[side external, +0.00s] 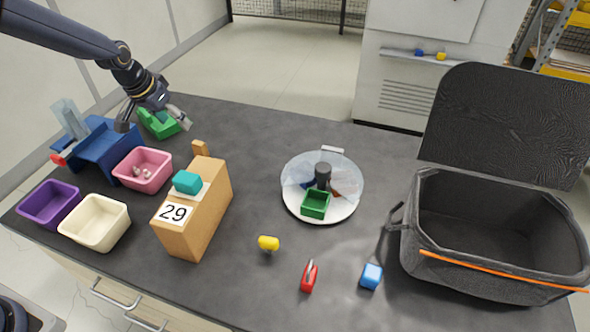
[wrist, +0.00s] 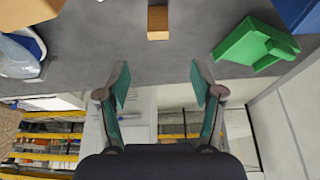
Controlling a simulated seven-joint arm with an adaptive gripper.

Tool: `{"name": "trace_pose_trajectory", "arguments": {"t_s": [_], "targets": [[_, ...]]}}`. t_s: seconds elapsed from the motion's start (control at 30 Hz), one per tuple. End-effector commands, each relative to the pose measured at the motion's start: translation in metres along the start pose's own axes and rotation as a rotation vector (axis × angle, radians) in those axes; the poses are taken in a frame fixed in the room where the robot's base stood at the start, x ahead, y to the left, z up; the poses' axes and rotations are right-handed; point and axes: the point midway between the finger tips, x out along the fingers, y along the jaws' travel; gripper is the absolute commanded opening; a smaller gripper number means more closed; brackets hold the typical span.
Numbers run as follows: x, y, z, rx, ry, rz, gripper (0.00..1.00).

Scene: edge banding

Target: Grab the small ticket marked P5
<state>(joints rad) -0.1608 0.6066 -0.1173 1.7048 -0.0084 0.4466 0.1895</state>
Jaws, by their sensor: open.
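I cannot make out a ticket marked P5 in either view. My gripper (side external: 153,123) is at the far left of the table, above and beside a green holder (side external: 160,125). In the wrist view my gripper (wrist: 160,83) is open with nothing between its fingers. The green holder also shows there (wrist: 252,46), right of the fingers.
A blue stand (side external: 101,147) and pink (side external: 154,158), purple (side external: 50,207) and cream (side external: 94,223) bins stand left. A clear-covered plate (side external: 300,206) holds a green box (side external: 316,204). Yellow (side external: 268,243), red (side external: 309,278) and blue (side external: 371,276) items lie in front. An open bag (side external: 470,240) stands right.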

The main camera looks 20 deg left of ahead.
Motion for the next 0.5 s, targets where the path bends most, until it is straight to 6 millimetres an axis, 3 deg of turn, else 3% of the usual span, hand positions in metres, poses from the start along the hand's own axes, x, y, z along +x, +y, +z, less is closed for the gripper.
{"name": "trace_pose_trajectory", "arguments": {"t_s": [0.3, 0.5], "targets": [[0.071, -0.001, 0.002, -0.003, -0.004, -0.001, 0.67], [0.103, 0.000, 0.001, -0.002, -0.002, -0.001, 0.67]]}}
